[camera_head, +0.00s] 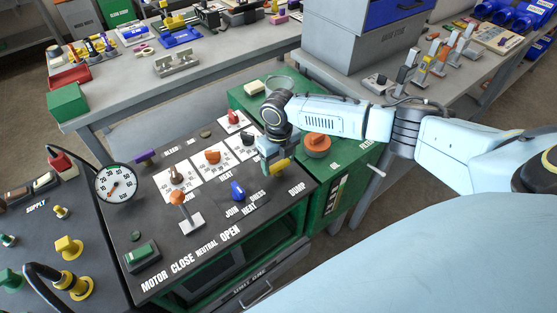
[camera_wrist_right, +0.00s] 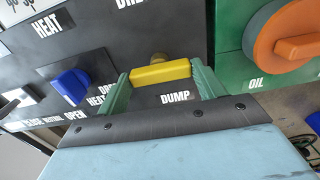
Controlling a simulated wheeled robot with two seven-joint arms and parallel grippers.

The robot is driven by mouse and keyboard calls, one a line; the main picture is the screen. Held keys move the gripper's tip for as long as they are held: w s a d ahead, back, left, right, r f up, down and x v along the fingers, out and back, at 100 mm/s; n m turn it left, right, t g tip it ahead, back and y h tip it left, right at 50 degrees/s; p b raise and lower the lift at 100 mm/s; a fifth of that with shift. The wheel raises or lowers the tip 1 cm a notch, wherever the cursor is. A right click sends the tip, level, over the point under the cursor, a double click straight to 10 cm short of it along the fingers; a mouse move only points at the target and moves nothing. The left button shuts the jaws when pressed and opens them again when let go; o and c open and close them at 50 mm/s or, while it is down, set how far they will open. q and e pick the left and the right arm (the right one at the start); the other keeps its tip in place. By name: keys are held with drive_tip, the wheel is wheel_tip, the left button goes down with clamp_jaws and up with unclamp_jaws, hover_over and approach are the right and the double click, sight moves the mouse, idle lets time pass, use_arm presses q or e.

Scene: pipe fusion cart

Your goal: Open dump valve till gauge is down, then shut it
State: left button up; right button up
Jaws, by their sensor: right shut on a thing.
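The dump valve's yellow handle (camera_wrist_right: 161,72) sits above the DUMP label in the right wrist view, between the green fingers of my right gripper (camera_wrist_right: 160,80). In the head view my right gripper (camera_head: 274,165) reaches down onto the panel's right side, shut on the yellow handle (camera_head: 281,165), which is partly hidden. The round white gauge (camera_head: 116,183) stands at the panel's left; its needle is too small to read surely. My left gripper is not in view.
The black control panel (camera_head: 150,221) carries an orange-topped lever (camera_head: 178,198), a blue knob (camera_head: 237,190) and a green switch (camera_head: 141,254). An orange knob (camera_head: 316,144) sits on the green box to the right. Grey workbenches stand behind.

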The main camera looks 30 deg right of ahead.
sight(279, 164)
drive_tip(key=shift+n, duration=0.3)
drive_tip(key=o, duration=1)
wheel_tip(279, 164, up, 13)
drive_tip(key=shift+r+p, duration=0.2)
drive_tip(key=shift+p, duration=0.3)
